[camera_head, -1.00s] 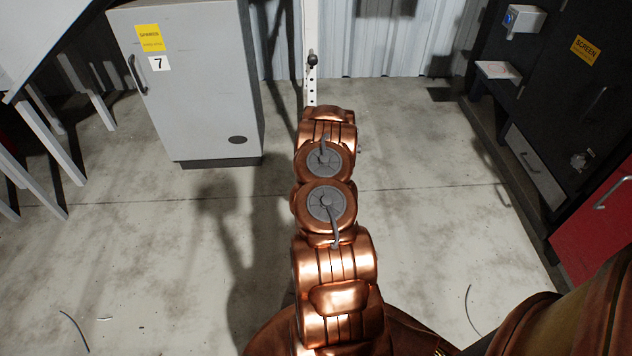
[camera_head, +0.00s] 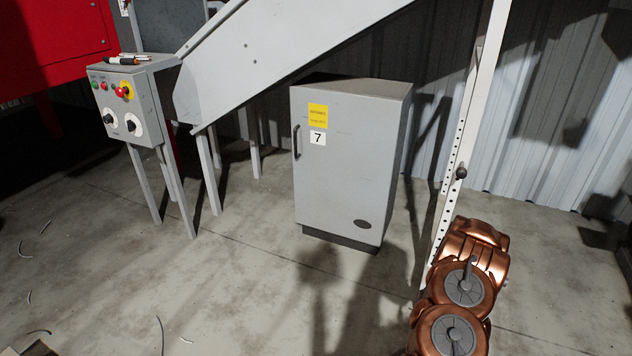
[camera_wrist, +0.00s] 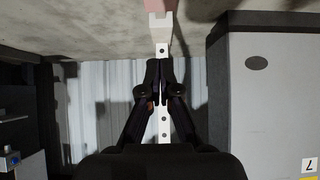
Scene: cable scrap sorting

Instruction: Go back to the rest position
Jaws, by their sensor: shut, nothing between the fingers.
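My gripper (camera_wrist: 161,72) shows in the wrist view with its two dark fingers close together and nothing between them. It points towards a white perforated post, which stands behind the fingers in that view. In the head view my copper arm is at the lower right, in front of the same white post (camera_head: 466,130). The gripper itself is not visible in the head view.
A grey cabinet (camera_head: 345,170) marked 7 stands left of the post; it also shows in the wrist view (camera_wrist: 272,100). A control box (camera_head: 125,105) on legs stands at the left, beside a sloping grey chute (camera_head: 270,45). Cable scraps lie on the mostly clear floor.

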